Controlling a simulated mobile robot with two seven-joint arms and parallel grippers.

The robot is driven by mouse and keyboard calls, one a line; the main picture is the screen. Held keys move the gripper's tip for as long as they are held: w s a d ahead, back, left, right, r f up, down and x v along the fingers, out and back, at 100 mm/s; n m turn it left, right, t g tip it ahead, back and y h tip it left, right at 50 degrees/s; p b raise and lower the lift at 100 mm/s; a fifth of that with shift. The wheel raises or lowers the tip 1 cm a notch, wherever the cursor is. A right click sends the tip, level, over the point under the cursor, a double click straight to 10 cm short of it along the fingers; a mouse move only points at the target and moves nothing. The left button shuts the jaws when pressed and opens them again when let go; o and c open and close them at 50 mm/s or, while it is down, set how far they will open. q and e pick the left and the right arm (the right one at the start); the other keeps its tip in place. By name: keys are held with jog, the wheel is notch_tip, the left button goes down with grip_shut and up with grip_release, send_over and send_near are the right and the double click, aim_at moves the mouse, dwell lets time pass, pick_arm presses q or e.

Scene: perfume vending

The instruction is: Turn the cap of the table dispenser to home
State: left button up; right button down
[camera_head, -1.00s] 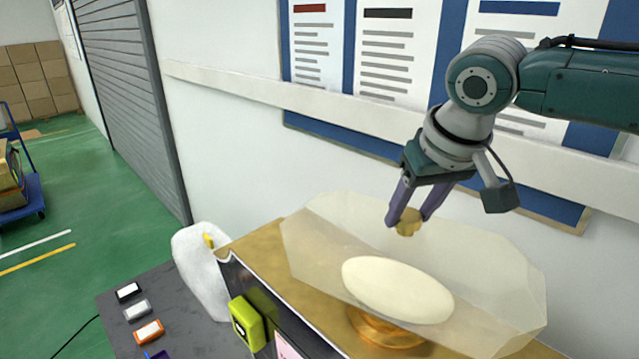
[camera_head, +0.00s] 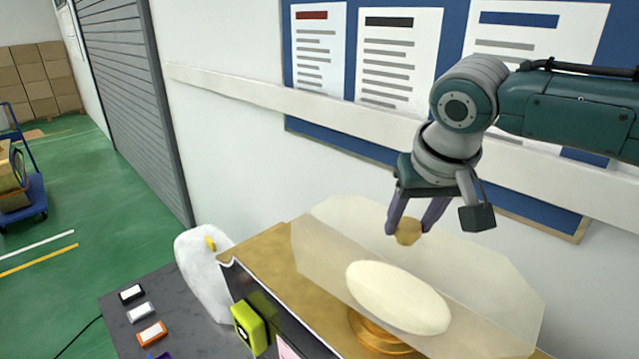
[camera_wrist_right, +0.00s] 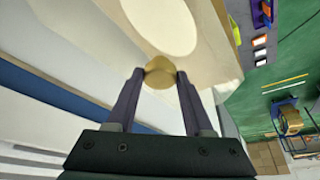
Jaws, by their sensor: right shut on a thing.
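The table dispenser is a pale translucent faceted body (camera_head: 470,290) with a cream oval (camera_head: 398,297) on its front and a round golden base (camera_head: 375,332). Its golden cap (camera_head: 408,232) is at the top, between the two purple fingers of my right gripper (camera_head: 410,230). The right wrist view also shows the cap (camera_wrist_right: 159,72) pinched between both fingertips (camera_wrist_right: 159,74), with the cream oval beyond it. My right gripper is shut on the cap, reaching down from the upper right. My left gripper is not in view.
The dispenser stands on a golden-topped counter (camera_head: 262,258) against a white wall. A white rounded object (camera_head: 200,275) and a yellow-green box (camera_head: 248,326) are at its left. Small boxes, including an orange one (camera_head: 151,334), lie on a dark table.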

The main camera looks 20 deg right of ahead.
jog(key=shift+r+m, duration=0.15)
jog(key=shift+m, duration=0.25)
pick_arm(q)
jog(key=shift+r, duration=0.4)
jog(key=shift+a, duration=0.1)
pick_arm(e)
jog(key=shift+c, duration=1.5)
grip_release()
pick_arm(q)
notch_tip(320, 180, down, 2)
jog(key=shift+b, duration=0.95)
pick_arm(e)
jog(key=v, duration=0.9)
jog(key=shift+a+r, duration=0.2)
jog(key=shift+r, duration=0.1)
jog(key=shift+s, duration=0.1)
